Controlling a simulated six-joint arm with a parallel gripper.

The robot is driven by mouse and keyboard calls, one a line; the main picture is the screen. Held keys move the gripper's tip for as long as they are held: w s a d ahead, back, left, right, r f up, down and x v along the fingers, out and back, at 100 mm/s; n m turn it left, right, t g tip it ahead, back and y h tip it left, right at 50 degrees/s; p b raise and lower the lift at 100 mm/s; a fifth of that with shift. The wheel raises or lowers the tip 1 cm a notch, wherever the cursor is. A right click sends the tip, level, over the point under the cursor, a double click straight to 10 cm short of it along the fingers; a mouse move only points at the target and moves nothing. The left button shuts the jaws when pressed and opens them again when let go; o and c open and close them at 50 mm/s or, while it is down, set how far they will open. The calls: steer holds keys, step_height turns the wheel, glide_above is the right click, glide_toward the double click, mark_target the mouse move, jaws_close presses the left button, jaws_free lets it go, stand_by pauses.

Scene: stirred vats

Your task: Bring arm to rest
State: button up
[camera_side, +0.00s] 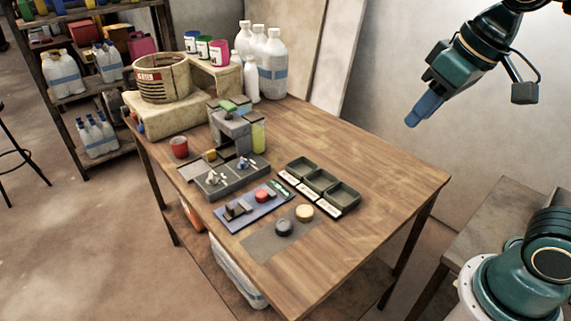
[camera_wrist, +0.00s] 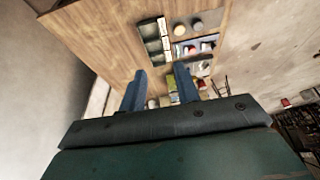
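My gripper (camera_side: 415,118) hangs in the air at the upper right in the side view, above and beyond the right end of the wooden table (camera_side: 385,170). It touches nothing. In the wrist view the two blue fingers of my gripper (camera_wrist: 158,80) stand apart with an empty gap between them. The table (camera_wrist: 105,35) shows beyond the fingers.
The table holds a three-part tray (camera_side: 345,198), a blue panel (camera_side: 258,212) with a red button, a dark round piece (camera_side: 284,228), a grey machine (camera_side: 230,130) and white bottles (camera_side: 272,70). A shelf (camera_side: 90,95) stands behind left. The table's right part is clear.

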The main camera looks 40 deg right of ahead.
steer(key=s+d+f+t, duration=0.1)
steer(key=s+f, duration=0.2)
steer(key=s, duration=0.4)
steer(key=shift+d+f, duration=0.3)
steer(key=shift+d, duration=0.1)
